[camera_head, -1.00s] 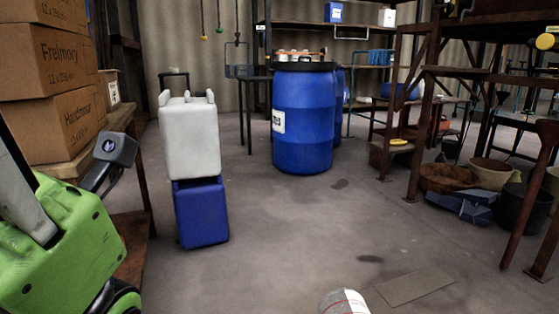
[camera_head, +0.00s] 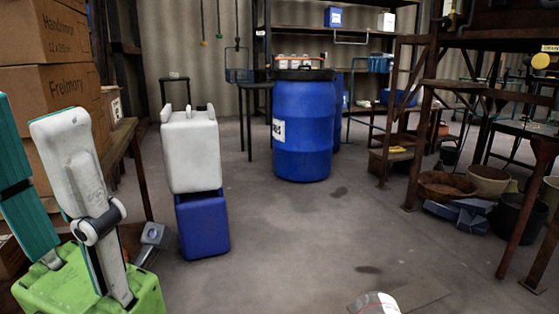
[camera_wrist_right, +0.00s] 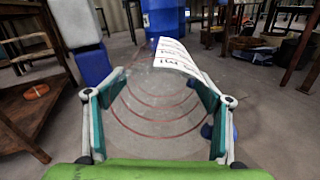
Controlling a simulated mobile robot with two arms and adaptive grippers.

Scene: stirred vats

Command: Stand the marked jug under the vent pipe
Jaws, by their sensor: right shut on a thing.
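My right gripper (camera_wrist_right: 160,92) is shut on a clear jug (camera_wrist_right: 150,115) with red-brown rings around its wall. A white label with dark writing (camera_wrist_right: 180,58) lies on the jug, its words too small to read. In the head view only a pale top part of the jug with a red line (camera_head: 374,303) shows at the bottom edge; the right gripper is out of that picture. My left gripper (camera_head: 40,115), green with white and teal fingers, points up at the lower left, with nothing seen in it. I cannot make out the vent pipe.
A white canister (camera_head: 190,150) stands on a blue one (camera_head: 202,225) left of centre. A blue drum (camera_head: 303,130) stands behind. Stacked cartons (camera_head: 60,100) are at left. A brown steel frame (camera_head: 428,110) and several tubs are at right. The middle floor is clear.

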